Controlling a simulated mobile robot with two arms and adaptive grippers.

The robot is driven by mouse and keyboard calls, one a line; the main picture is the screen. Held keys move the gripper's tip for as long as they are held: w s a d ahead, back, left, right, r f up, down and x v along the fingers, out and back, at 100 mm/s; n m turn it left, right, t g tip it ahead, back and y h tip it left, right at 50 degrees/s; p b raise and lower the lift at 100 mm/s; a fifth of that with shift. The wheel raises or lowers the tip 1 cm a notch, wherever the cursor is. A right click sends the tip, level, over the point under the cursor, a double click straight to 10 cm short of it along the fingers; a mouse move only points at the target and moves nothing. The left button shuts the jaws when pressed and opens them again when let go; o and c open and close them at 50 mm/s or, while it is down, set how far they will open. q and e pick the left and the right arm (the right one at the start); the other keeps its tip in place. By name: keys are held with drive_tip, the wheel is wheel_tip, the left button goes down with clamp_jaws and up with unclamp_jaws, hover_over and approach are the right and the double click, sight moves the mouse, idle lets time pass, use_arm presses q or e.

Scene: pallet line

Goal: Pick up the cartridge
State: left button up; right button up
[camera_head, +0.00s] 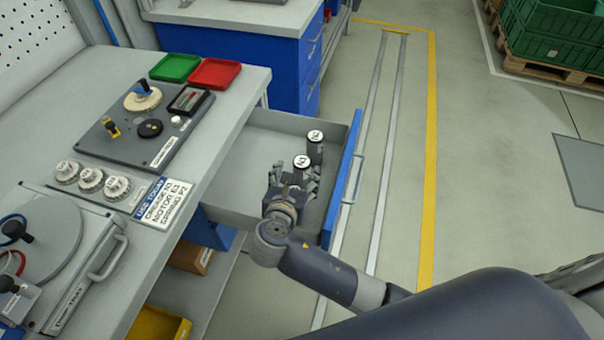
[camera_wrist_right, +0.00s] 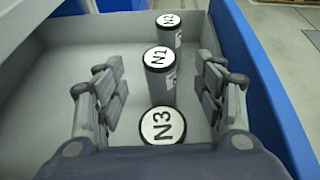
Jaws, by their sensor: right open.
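Three dark grey cylindrical cartridges with white, black-rimmed tops stand upright in the open drawer. In the right wrist view they are N2 (camera_wrist_right: 169,30) farthest, N1 (camera_wrist_right: 160,72) in the middle and N3 (camera_wrist_right: 162,126) nearest. In the head view N2 (camera_head: 315,137) and N1 (camera_head: 301,161) show; N3 is hidden behind my right gripper (camera_head: 294,181). That gripper is open over the drawer. In the right wrist view its fingers (camera_wrist_right: 165,98) stand apart on either side of the cartridge row, with nothing clamped. My left gripper is not in view.
The drawer (camera_head: 237,162) has grey walls and a blue front (camera_head: 343,178). The workbench (camera_head: 214,110) to its left holds a sign (camera_head: 155,205), a dark fixture board (camera_head: 115,148), white round parts and red (camera_head: 215,73) and green trays (camera_head: 175,67).

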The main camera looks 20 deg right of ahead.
sight(301, 164)
drive_tip(key=x, duration=0.4)
drive_tip(key=shift+w+f, duration=0.25)
drive_tip(key=shift+w+d+f, duration=0.15)
drive_tip(key=shift+w+d, duration=0.05)
drive_tip(key=shift+w, duration=0.05)
drive_tip(key=shift+c, duration=1.1)
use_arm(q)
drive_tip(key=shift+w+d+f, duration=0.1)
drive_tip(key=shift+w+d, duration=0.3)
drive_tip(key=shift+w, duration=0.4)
use_arm(e)
clamp_jaws()
